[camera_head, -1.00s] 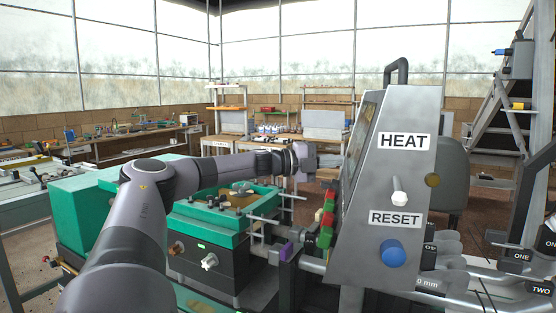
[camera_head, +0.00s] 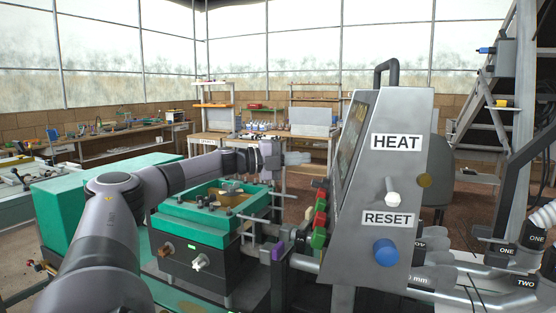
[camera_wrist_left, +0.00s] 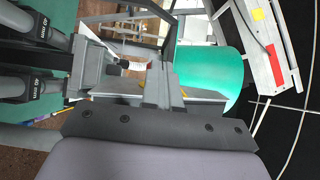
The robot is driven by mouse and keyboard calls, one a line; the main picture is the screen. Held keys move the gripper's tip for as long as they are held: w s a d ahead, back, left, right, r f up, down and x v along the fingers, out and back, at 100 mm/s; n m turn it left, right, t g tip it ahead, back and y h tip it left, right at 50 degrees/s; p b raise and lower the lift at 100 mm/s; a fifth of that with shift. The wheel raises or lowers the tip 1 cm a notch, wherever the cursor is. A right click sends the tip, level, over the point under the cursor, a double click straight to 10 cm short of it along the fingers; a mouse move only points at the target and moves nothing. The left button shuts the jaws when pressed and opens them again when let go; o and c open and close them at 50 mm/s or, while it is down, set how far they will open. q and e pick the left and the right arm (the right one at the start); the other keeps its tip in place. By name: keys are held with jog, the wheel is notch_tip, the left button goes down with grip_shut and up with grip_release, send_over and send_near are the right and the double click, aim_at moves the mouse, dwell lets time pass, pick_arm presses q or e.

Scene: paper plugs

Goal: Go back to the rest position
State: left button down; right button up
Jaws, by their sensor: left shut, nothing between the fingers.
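My left arm comes in from the left in the head view and reaches over the green-topped machine (camera_head: 205,222). My left gripper (camera_head: 300,158) is at its end, pointing right, shut and empty. It is in the air to the left of the grey control panel (camera_head: 372,195) and apart from it. In the left wrist view the gripper's grey body shows in the middle (camera_wrist_left: 140,88), with nothing held. My right gripper does not show in either view.
The panel carries HEAT and RESET labels, a white knob (camera_head: 392,191) and a blue button (camera_head: 386,252). Coloured buttons (camera_head: 319,222) line its left side. Grey pipes and handles lie at the lower right. Workbenches (camera_head: 125,138) stand at the back.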

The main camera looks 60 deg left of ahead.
pick_arm(q)
jog(key=shift+s+a+b, duration=0.75)
jog(key=shift+s+a, duration=0.15)
jog(key=shift+s, duration=0.25)
jog(key=shift+s+a+b, duration=0.7)
jog(key=shift+s+a, duration=0.15)
jog(key=shift+s, duration=0.25)
